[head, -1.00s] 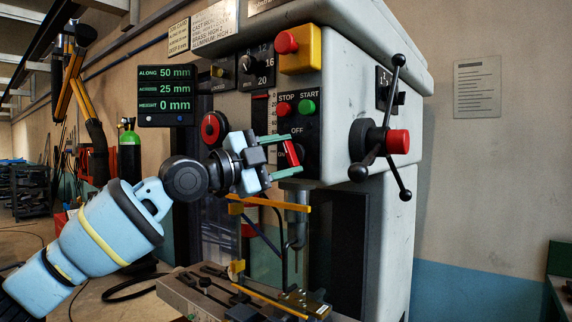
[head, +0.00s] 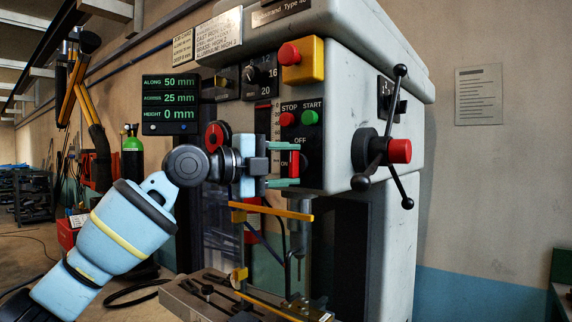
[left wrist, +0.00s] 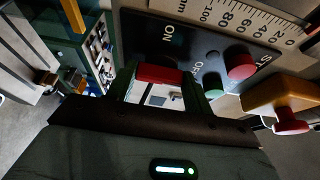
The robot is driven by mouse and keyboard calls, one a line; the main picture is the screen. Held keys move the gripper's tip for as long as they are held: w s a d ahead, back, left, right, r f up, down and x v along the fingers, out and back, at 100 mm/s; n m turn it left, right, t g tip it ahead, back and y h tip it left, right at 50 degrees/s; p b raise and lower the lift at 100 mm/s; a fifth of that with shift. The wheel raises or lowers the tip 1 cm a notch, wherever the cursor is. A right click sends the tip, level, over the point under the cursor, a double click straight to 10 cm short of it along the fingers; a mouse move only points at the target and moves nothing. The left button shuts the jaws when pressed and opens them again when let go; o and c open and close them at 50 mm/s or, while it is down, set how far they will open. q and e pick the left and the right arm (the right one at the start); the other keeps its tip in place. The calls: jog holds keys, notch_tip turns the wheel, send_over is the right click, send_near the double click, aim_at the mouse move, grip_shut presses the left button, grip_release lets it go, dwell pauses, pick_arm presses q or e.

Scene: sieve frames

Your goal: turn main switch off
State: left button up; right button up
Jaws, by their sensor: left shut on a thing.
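The main switch is on the black panel of the drill press, with OFF printed above it and ON to its left. Its red handle (head: 295,164) stands about upright, in line with the OFF mark. My left gripper (head: 290,164) has its green fingers above and below the handle and is shut on it. In the left wrist view the red handle (left wrist: 160,74) sits between the fingertips, with the ON mark beyond it. The switch's base is partly hidden. My right gripper is not in view.
Close above the switch are a red STOP button (head: 287,119), a green START button (head: 309,117) and a yellow box with a red button (head: 302,60). A three-armed feed lever (head: 368,148) juts out at the right. A yellow bar (head: 272,210) lies just below my gripper.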

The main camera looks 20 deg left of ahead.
pick_arm(q)
jog(key=o, duration=1)
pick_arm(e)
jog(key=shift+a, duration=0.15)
pick_arm(q)
jog(key=shift+a, duration=0.1)
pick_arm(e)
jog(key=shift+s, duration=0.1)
pick_arm(q)
jog(key=b+v, duration=0.1)
jog(key=v, duration=0.6)
jog(key=shift+s+a, duration=0.15)
jog(key=shift+s, duration=0.15)
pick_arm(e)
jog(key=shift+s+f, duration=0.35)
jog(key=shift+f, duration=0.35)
